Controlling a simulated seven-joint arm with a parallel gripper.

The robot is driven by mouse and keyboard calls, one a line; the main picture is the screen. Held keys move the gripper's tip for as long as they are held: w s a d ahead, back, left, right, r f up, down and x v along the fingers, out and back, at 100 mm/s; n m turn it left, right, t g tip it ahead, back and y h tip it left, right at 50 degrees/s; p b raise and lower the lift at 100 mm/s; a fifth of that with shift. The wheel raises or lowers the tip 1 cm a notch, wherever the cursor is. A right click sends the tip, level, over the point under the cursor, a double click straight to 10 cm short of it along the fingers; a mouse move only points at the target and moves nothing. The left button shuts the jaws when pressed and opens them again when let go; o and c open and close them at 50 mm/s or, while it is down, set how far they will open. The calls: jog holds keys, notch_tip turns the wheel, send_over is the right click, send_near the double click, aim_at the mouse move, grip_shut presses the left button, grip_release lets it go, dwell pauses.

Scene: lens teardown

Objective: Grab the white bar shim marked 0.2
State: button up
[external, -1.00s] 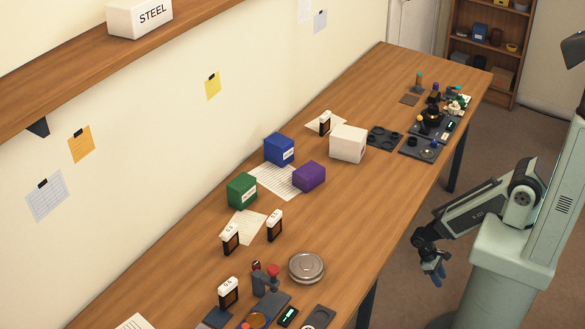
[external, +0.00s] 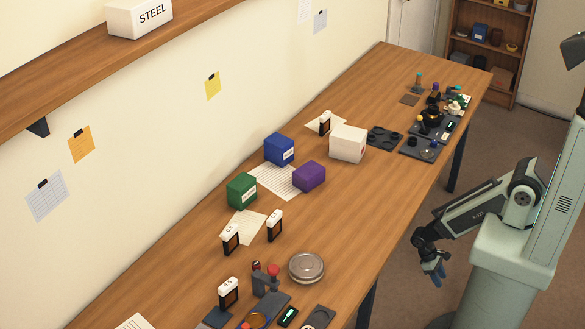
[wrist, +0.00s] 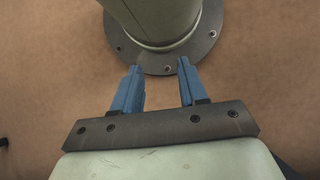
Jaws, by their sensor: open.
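Several upright black pieces with white tops stand on the bench in the external view. Two are near the middle, a left one (external: 230,239) and a right one (external: 274,225). Another (external: 228,293) stands near the front, and one (external: 325,123) stands farther back beside the white box. The tops carry small markings; I cannot surely read which is 0.2. My gripper (external: 438,273) hangs off the bench's right side, pointing down, away from all of them. In the wrist view my gripper (wrist: 159,67) has its blue fingers apart with nothing between them.
The wooden bench (external: 345,215) holds green (external: 241,190), blue (external: 279,149) and purple (external: 309,177) blocks, a white box (external: 348,144) and a round metal tin (external: 306,267). Small fixtures crowd both ends. A shelf (external: 120,55) runs along the wall. The right middle of the bench is clear.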

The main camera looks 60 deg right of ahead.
jog(key=shift+o, duration=0.3)
jog(key=shift+o, duration=0.7)
